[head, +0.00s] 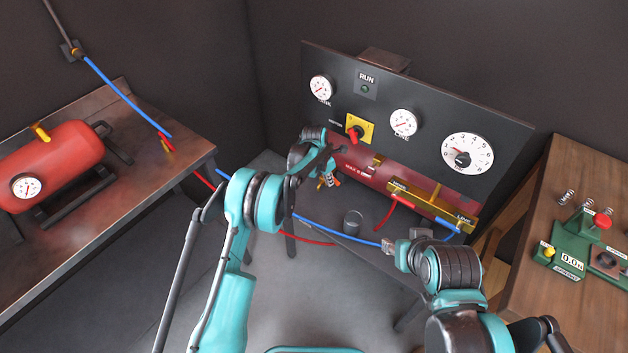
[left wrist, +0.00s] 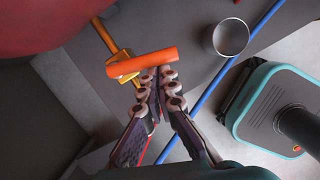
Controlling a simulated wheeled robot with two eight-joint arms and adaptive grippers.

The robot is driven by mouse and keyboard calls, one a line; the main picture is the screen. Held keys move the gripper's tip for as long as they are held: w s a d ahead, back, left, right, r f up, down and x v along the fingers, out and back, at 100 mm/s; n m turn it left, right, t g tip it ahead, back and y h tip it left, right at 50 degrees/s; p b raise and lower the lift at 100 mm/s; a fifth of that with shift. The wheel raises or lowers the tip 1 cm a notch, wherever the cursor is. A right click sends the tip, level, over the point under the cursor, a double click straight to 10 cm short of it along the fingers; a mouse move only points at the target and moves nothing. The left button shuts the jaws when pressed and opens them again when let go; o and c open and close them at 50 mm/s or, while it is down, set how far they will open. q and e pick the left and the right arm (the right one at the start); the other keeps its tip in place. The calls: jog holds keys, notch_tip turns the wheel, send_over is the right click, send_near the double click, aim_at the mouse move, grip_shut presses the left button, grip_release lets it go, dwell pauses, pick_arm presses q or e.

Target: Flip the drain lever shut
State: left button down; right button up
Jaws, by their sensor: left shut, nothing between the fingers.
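The drain lever has an orange handle (left wrist: 138,63) on a brass valve stem (left wrist: 106,37) in the left wrist view. The handle lies nearly crosswise there, its right end a little higher. My left gripper (left wrist: 160,74) is shut and empty, its fingertips at the handle's right half; I cannot tell whether they touch it. In the head view the left gripper (head: 334,179) is small beneath the red tank (head: 364,171), and my arm partly hides the valve area. My right gripper (head: 393,246) is at the bench's front, near the blue hose; its finger state is unclear.
A metal cup (head: 353,222) stands on the dark bench close to the left gripper. Blue hose (head: 335,228) and red hose (head: 384,217) run nearby. The gauge panel (head: 437,101) rises behind. A green device (head: 586,246) sits on the right table.

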pick_arm(q)
jog(key=shift+w+d, duration=0.2)
jog(key=shift+d, duration=0.45)
pick_arm(e)
jog(key=shift+w+a, duration=0.1)
pick_arm(q)
jog(key=shift+d, duration=0.1)
dwell(0.3)
